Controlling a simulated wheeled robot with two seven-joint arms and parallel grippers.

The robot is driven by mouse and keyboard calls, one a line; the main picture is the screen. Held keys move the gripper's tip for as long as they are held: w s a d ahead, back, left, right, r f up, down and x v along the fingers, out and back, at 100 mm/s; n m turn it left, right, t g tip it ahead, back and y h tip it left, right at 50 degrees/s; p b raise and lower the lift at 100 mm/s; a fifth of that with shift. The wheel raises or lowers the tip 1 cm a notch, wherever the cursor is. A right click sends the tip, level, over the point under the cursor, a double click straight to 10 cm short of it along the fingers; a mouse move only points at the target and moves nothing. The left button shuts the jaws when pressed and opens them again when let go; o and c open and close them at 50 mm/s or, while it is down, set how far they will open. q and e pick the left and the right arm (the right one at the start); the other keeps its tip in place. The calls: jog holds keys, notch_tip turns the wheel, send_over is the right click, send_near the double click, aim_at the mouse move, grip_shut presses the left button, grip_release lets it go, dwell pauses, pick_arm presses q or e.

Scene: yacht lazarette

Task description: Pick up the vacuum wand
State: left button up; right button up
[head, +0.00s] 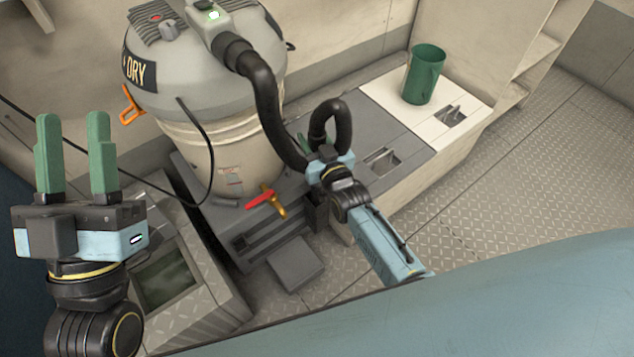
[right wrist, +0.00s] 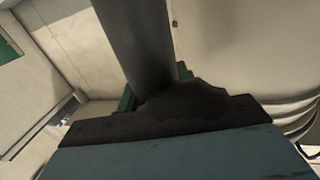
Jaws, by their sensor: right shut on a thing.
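The vacuum wand shows in the right wrist view as a dark grey tube (right wrist: 138,45) rising from between my right fingers. In the head view, my right gripper (head: 318,148) is shut on it at the end of the looped black hose (head: 262,95). The wand itself is mostly hidden there by my gripper and wrist. The hose runs up to the grey and cream vacuum (head: 205,75). My left gripper (head: 75,130) is upright at the left of the head view, its green fingers apart and empty.
A red and orange valve handle (head: 266,200) sits on the grey box below the vacuum. A hatch-like panel (head: 165,278) lies at lower left. Diamond-plate floor at right is clear.

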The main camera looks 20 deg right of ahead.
pick_arm(q)
jog(key=shift+w, duration=0.1)
pick_arm(e)
jog(key=shift+r, duration=0.25)
